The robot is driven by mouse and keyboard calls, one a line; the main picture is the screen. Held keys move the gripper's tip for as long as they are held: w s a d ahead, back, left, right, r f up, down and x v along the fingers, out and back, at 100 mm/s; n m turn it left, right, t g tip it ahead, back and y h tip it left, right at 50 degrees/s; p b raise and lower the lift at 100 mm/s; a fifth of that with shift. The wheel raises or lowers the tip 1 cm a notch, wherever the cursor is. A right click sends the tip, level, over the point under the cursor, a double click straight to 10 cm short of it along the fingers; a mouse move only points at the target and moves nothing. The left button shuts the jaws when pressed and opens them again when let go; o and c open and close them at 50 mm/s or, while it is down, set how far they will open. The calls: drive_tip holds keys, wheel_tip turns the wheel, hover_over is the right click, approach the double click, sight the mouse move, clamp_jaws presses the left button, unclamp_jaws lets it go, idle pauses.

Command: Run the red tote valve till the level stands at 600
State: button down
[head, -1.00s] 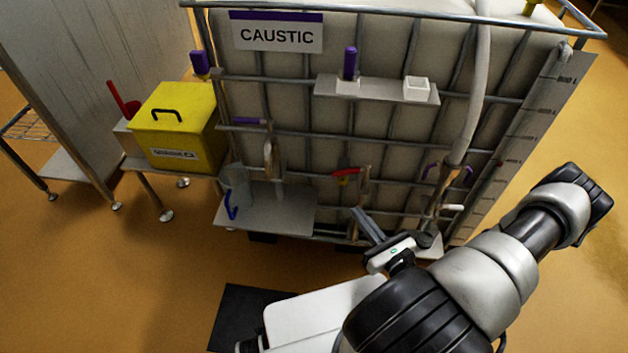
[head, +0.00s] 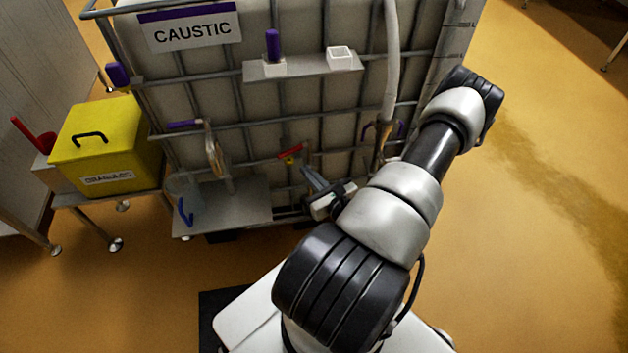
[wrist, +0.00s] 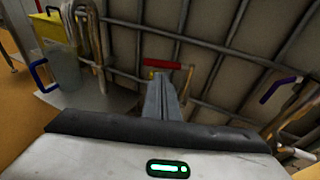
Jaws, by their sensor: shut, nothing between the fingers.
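I cannot tell whether the fingertips touch the handle. The level scale (head: 450,40) runs down the tote's right side; its numbers are too small to read.
A purple-handled valve (head: 186,124) and a clear jug (head: 183,190) with a blue handle are at the left, by a metal shelf (head: 250,213). A yellow box (head: 105,140) stands further left. A grey hose (head: 391,60) hangs right of the red handle. Open floor lies right.

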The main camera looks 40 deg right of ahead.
sight(286, 153)
drive_tip(key=x, duration=0.7)
drive_tip(key=shift+w+b, duration=0.3)
drive_tip(key=shift+b, duration=0.1)
drive_tip(key=shift+w+a+p, duration=0.1)
drive_tip(key=shift+p, duration=0.2)
drive_tip(key=w, duration=0.1)
drive_tip(key=w+p, duration=0.1)
drive_tip(key=w, duration=0.1)
drive_tip(key=shift+w+a, duration=0.1)
drive_tip(key=shift+a, duration=0.15)
drive_tip(key=shift+d, duration=0.1)
